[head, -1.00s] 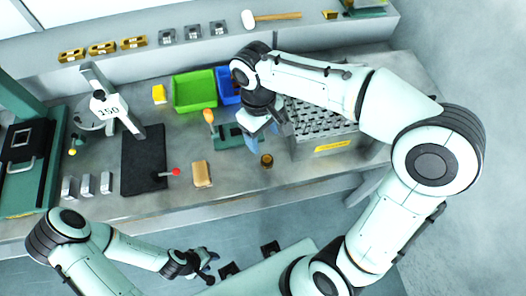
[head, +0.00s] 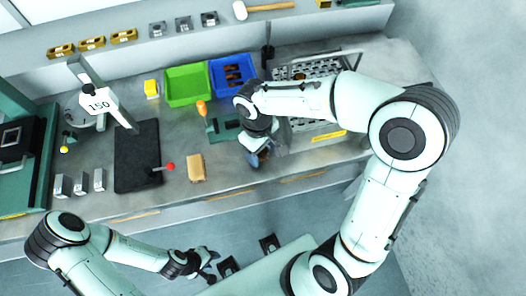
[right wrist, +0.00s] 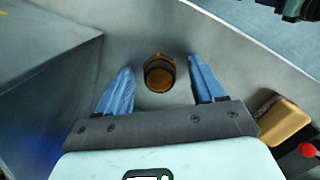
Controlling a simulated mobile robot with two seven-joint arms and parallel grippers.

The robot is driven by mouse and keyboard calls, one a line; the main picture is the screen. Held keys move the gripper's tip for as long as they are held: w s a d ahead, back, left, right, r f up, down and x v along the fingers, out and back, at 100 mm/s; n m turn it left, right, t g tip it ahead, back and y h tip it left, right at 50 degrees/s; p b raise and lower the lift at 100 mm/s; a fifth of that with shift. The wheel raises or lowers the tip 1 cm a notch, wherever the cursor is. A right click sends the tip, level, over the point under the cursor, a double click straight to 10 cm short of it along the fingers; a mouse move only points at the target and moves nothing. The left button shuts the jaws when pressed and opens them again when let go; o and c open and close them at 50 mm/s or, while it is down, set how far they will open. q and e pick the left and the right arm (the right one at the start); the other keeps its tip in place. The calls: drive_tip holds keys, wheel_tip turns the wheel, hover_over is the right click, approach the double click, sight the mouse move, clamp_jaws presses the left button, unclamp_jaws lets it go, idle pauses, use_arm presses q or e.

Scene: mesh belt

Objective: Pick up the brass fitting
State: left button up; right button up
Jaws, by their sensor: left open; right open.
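The brass fitting (right wrist: 159,73) is a short, round, hollow amber-brown piece on the grey bench. In the right wrist view it stands between the two blue fingers of my right gripper (right wrist: 158,88), near their tips, with a gap on each side. In the head view my right gripper (head: 260,157) is low over the bench's front part and hides the fitting. My right gripper is open and empty. My left gripper (head: 211,262) is open, in front of the bench and well away from the fitting.
A tan block (head: 196,168) and a red-knobbed lever (head: 170,167) lie left of my right gripper. Behind are a green bin (head: 187,97), a blue bin (head: 218,89) with brown pieces, and a perforated metal tray (head: 298,129). The bench's front edge is close.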

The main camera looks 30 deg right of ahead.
drive_tip(key=shift+c, duration=0.3)
drive_tip(key=c, duration=1.2)
drive_tip(key=shift+o, duration=0.2)
drive_tip(key=shift+r, duration=0.1)
